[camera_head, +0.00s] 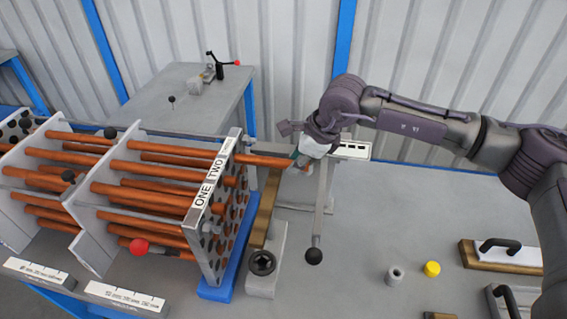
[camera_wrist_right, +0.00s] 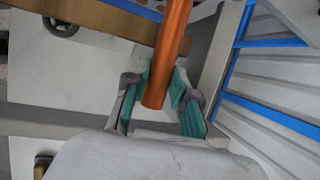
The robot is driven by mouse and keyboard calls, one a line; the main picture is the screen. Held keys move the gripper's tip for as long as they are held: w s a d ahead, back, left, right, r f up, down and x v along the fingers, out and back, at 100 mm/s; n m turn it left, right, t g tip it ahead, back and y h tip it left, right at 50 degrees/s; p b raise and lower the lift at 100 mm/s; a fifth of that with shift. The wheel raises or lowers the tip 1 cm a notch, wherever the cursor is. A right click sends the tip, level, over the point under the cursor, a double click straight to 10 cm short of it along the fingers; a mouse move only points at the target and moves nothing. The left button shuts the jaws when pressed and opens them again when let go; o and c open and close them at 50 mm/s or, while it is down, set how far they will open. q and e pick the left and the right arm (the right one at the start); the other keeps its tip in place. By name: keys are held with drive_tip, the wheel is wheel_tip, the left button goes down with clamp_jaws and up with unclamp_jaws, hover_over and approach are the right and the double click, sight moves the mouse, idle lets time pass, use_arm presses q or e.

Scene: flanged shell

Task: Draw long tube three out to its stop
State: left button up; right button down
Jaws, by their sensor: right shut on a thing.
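An orange-copper long tube (camera_head: 262,160) sticks out to the right from the far end of the labelled end plate (camera_head: 207,232), beside the partly readable third label; I take it for tube three. Its free end is at my right gripper (camera_head: 303,160). In the right wrist view, the tube (camera_wrist_right: 173,45) runs down between the teal finger pads of the right gripper (camera_wrist_right: 160,103), which is shut on it near the end. The labels ONE and TWO (camera_head: 205,190) read clearly on the plate's top edge. My left gripper is out of view.
Several other copper tubes (camera_head: 150,172) lie through the grey plates of the bundle. A wooden bar (camera_head: 265,210) and a stand with a black ball-ended lever (camera_head: 314,256) are close below the tube. A yellow cap (camera_head: 432,268) and grey ring (camera_head: 394,275) lie on the bench at right.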

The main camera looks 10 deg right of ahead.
drive_tip(key=shift+d, duration=0.2)
drive_tip(key=c, duration=1.2)
unclamp_jaws()
drive_tip(key=shift+o, duration=1.3)
drive_tip(key=shift+s+d, duration=0.1)
drive_tip(key=shift+d, duration=0.05)
drive_tip(key=shift+r, duration=0.1)
drive_tip(key=shift+r, duration=0.3)
drive_tip(key=v, duration=1.1)
drive_tip(key=shift+d, duration=0.2)
drive_tip(key=shift+s, duration=0.1)
